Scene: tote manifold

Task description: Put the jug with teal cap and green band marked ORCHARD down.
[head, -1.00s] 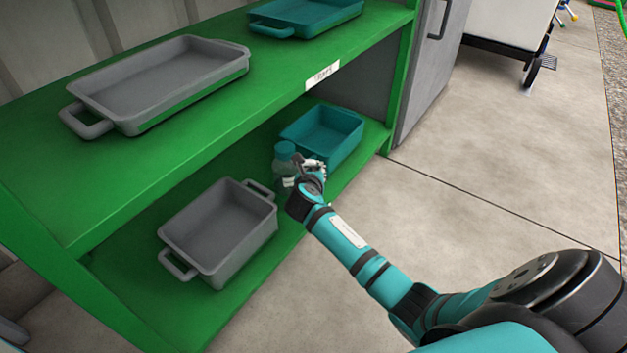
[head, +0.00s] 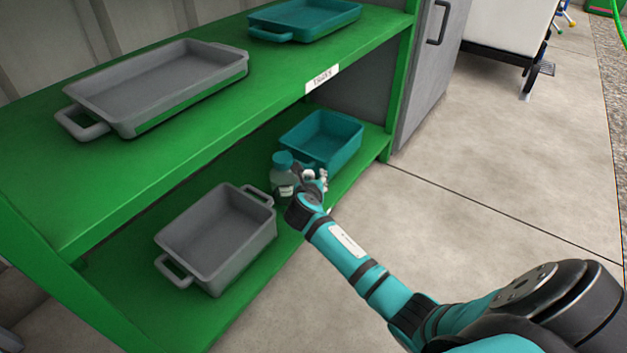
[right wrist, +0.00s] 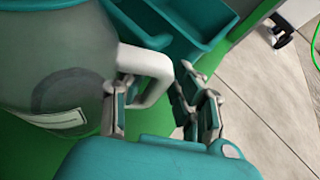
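The jug (head: 283,183), grey and translucent with a teal cap (head: 282,159) and a white label, appears upright on the green lower shelf, between the grey and teal bins. Its label is too small to read. In the right wrist view the jug (right wrist: 55,65) fills the left side, with its pale handle (right wrist: 157,68) pointing towards my fingers. My right gripper (head: 315,181) is at the jug's right side. In the wrist view its fingers (right wrist: 160,108) stand apart on either side of the handle, with a gap showing. My left gripper is out of view.
A grey bin (head: 243,240) stands left of the jug on the lower shelf, and a teal bin (head: 345,150) is close behind it. The green upper shelf (head: 180,135) overhangs, holding a grey tray (head: 150,112) and a teal tray (head: 310,27). The concrete floor at right is open.

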